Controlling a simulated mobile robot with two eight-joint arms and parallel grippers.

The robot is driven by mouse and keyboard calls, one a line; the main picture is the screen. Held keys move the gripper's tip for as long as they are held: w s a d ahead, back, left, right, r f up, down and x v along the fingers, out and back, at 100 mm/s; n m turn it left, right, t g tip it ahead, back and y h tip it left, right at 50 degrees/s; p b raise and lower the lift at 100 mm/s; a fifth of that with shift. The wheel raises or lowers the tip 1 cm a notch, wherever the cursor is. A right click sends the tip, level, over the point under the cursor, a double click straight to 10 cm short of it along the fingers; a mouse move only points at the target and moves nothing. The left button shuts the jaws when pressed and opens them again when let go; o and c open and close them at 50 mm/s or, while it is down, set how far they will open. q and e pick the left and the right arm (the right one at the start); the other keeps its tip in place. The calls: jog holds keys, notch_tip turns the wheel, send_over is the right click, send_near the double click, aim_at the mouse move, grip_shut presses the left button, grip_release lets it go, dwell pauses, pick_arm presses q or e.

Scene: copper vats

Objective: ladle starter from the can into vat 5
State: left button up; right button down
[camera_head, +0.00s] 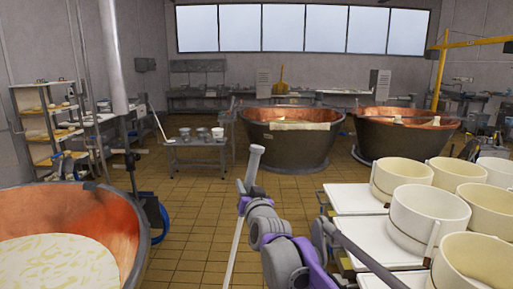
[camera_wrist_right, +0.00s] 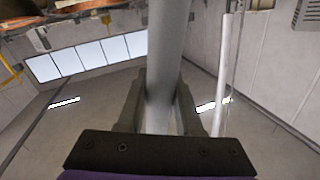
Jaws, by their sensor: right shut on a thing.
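My right gripper (camera_head: 244,200) is in the middle of the head view, above the tiled floor. It is shut on a long grey handle (camera_head: 256,162), whose lower part runs down out of the picture. In the right wrist view the handle (camera_wrist_right: 168,50) stands between the two fingers (camera_wrist_right: 160,108). No ladle bowl shows. A copper vat (camera_head: 139,215) with pale, lumpy contents is at the near left. Two more vats, one in the middle (camera_head: 285,152) and one at the right (camera_head: 390,142), stand at the back. I cannot read any vat number or identify the starter can. My left gripper is out of view.
A small metal table (camera_head: 200,152) with several small pails stands at the back left. White tables (camera_head: 355,199) with several cream tubs (camera_head: 428,217) are close on the right. A shelf rack (camera_head: 38,125) stands at the left. The tiled floor (camera_head: 195,215) between is clear.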

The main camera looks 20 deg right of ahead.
jog(key=s+r, duration=0.3)
jog(key=r, duration=0.2)
jog(key=s+r, duration=0.3)
jog(key=r, duration=0.2)
jog(key=s+r, duration=0.2)
jog(key=r, duration=0.3)
jog(key=shift+s+d+b, duration=0.2)
jog(key=shift+s+b, duration=0.1)
jog(key=shift+s, duration=0.1)
